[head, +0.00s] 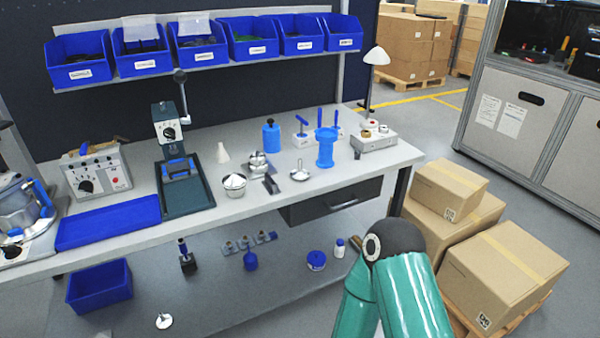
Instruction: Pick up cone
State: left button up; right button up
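A small white cone (222,153) stands upright on the grey workbench (120,222), near the middle of the top. It is between the dark tray with a blue-handled item on its left and a round metal pot on its right. Its surface looks plain, and nothing touches it that I can see. Neither of my grippers shows in the head view. Only teal links and a dark joint of one of my arms show at the lower right, well away from the cone.
A dark tray (188,208), metal pot (234,186), blue bottle (271,137) and blue spool-shaped part (326,148) stand near the cone. Blue bins (80,73) hang above the back. Cardboard boxes (503,268) fill the floor at right. Bare bench lies just behind the cone.

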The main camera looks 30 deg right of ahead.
aim_at(299, 174)
jog(key=z, duration=0.85)
jog(key=k, duration=1.1)
jog(key=z, duration=1.05)
jog(key=i, duration=1.5)
jog(key=u, duration=1.05)
jog(key=i, duration=1.2)
jog(key=u, duration=1.05)
jog(key=i, duration=0.3)
jog(key=u, duration=0.15)
jog(key=k, duration=0.9)
jog(key=u, duration=0.1)
